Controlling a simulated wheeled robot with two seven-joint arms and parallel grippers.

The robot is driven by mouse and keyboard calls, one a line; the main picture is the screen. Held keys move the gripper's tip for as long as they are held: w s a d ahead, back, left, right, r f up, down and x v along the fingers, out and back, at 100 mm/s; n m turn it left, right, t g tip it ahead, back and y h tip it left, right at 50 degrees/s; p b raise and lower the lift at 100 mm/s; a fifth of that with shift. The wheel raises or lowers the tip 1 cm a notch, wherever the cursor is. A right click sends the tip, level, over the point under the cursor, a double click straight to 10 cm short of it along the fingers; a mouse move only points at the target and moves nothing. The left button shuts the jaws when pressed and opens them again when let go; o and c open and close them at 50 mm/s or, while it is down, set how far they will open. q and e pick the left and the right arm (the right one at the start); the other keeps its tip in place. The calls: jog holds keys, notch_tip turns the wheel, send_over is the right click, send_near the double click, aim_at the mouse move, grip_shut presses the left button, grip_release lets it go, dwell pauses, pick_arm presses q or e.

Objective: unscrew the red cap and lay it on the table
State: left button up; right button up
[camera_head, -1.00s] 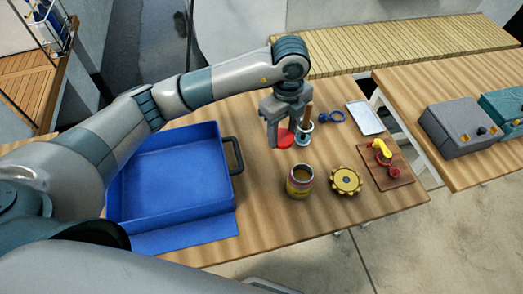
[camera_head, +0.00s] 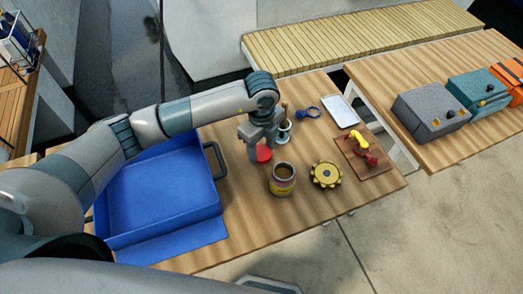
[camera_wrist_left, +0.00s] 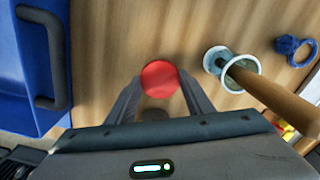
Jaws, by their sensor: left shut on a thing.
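The red cap (camera_head: 263,154) is a flat disc held between the fingertips of my left gripper (camera_head: 259,146). In the left wrist view the red cap (camera_wrist_left: 160,79) shows between the two fingers (camera_wrist_left: 160,84). The gripper points down over the wooden table (camera_head: 245,222), left of the open jar. I cannot tell whether the cap touches the table. The jar (camera_head: 282,182) stands upright, uncapped, with brown contents showing. My right gripper is not in view.
A blue tray (camera_head: 200,187) with a dark handle lies left of the gripper. A cup (camera_head: 283,133) with a wooden-handled tool stands close behind the cap. A yellow gear (camera_head: 326,174), a blue ring (camera_head: 308,112), a white tray (camera_head: 340,111) and a board (camera_head: 378,163) with a red-yellow fitting lie right.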

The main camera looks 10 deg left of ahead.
aim_at(262, 152)
pick_arm(q)
jog(key=shift+f, duration=1)
jog(key=shift+f, duration=0.15)
jog(key=o, duration=1.2)
jog(key=shift+c, duration=0.2)
jog(key=shift+r, duration=0.25)
notch_tip(262, 152, up, 12)
jog(key=b, duration=0.3)
jog(key=shift+f, duration=0.1)
